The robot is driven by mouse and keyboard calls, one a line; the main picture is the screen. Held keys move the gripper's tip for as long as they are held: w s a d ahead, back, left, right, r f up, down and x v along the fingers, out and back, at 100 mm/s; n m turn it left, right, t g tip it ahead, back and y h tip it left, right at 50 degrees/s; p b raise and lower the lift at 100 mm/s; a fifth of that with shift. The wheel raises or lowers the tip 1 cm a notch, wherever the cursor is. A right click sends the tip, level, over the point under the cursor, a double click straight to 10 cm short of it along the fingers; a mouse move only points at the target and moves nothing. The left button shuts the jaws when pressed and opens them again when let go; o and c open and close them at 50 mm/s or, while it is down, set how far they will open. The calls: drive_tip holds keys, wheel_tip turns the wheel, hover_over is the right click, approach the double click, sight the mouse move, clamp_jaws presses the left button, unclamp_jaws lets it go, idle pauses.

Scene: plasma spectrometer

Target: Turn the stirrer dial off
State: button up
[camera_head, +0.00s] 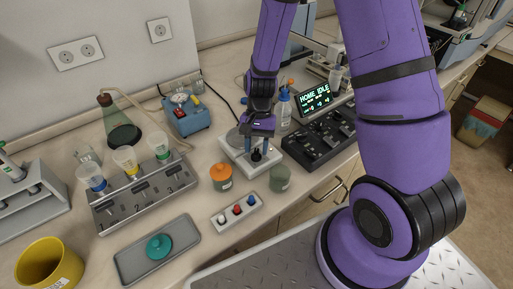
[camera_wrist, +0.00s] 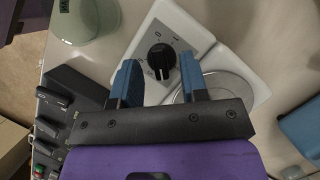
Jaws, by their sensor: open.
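The stirrer (camera_head: 238,160) is a white unit with a round plate at its back and a black dial (camera_head: 256,155) at its front. In the wrist view the dial (camera_wrist: 161,55) sits on the white panel (camera_wrist: 190,27) below a printed 0, with small marks around it. I cannot clearly tell where its pointer stands. My gripper (camera_head: 261,147) points down over the dial. In the wrist view its blue fingers (camera_wrist: 159,72) are open, one on each side of the dial, with gaps visible. The silver plate (camera_wrist: 225,88) is partly hidden by a finger.
A black control box (camera_head: 320,138) with a lit display stands right of the stirrer. An orange-lidded jar (camera_head: 221,177), a greenish jar (camera_head: 280,178) and a button strip (camera_head: 237,210) are close in front. A wash bottle (camera_head: 283,110) stands behind. A blue device (camera_head: 187,119) is at the back left.

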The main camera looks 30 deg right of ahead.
drive_tip(key=shift+s+a+f, duration=0.1)
drive_tip(key=shift+s+f, duration=0.05)
drive_tip(key=shift+f, duration=0.2)
drive_tip(key=shift+c, duration=0.2)
clamp_jaws()
